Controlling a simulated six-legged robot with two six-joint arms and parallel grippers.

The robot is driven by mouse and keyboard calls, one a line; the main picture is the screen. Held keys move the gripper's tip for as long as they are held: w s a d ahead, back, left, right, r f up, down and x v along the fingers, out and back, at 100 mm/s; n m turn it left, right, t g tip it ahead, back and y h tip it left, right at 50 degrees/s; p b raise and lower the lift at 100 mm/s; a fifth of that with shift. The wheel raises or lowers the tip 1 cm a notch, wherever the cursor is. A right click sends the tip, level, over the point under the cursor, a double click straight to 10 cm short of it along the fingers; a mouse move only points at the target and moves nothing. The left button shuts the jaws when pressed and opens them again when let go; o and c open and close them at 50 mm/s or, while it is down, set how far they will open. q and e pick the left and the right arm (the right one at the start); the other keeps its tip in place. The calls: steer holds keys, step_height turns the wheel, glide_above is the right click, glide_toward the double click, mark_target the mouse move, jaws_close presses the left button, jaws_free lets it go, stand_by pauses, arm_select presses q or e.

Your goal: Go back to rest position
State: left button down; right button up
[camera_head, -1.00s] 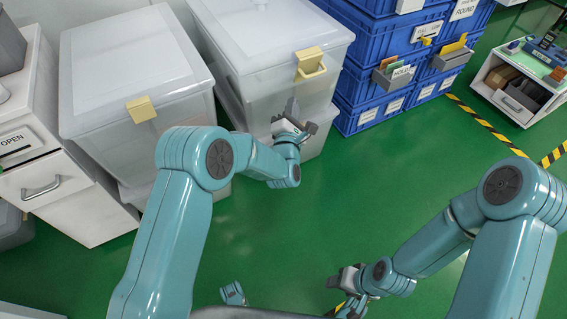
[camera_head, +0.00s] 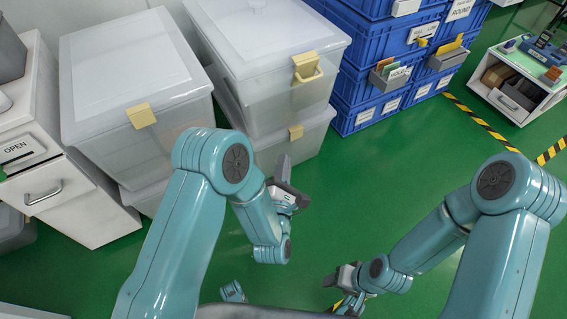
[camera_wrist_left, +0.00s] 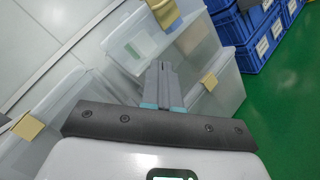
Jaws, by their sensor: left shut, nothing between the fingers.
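My left gripper (camera_head: 286,172) is over the green floor in front of the clear bins, its fingers pointing up in the head view. In the left wrist view its fingers (camera_wrist_left: 161,82) are together with nothing between them, and clear bins stand beyond. My right gripper (camera_head: 334,279) is low at the bottom right of the head view, above the floor. It is small and partly turned away, so its jaw opening is unclear. Neither gripper shows a held object.
Stacked clear bins (camera_head: 270,45) with yellow latches stand ahead, with another clear bin (camera_head: 130,75) to their left. Blue crates (camera_head: 350,90) are at the back. A white drawer cabinet (camera_head: 60,205) is at left, a low shelf unit (camera_head: 520,85) at right. Green floor (camera_head: 375,165) is clear between.

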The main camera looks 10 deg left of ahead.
stand_by(0.4)
arm_select(q)
steer(key=w+a+f+n+g+y, duration=0.1)
steer(key=a+f+n+g+y, duration=0.15)
steer(key=a, duration=0.75)
steer(key=s+a+f+m+g, duration=0.3)
steer(key=f+m, duration=0.2)
steer(key=f, duration=0.1)
steer(key=s+d+f+m+g+h, duration=0.3)
steer(key=s+f+m+g, duration=0.3)
steer(key=s+m, duration=0.45)
steer(key=s+d+f+m+g+h, duration=0.35)
steer(key=s+m+g, duration=0.35)
steer(key=s+m, duration=0.35)
step_height(320, 180, up, 26)
steer(key=p, duration=2.6)
steer(key=shift+s+p, duration=0.15)
steer(key=shift+p, duration=0.2)
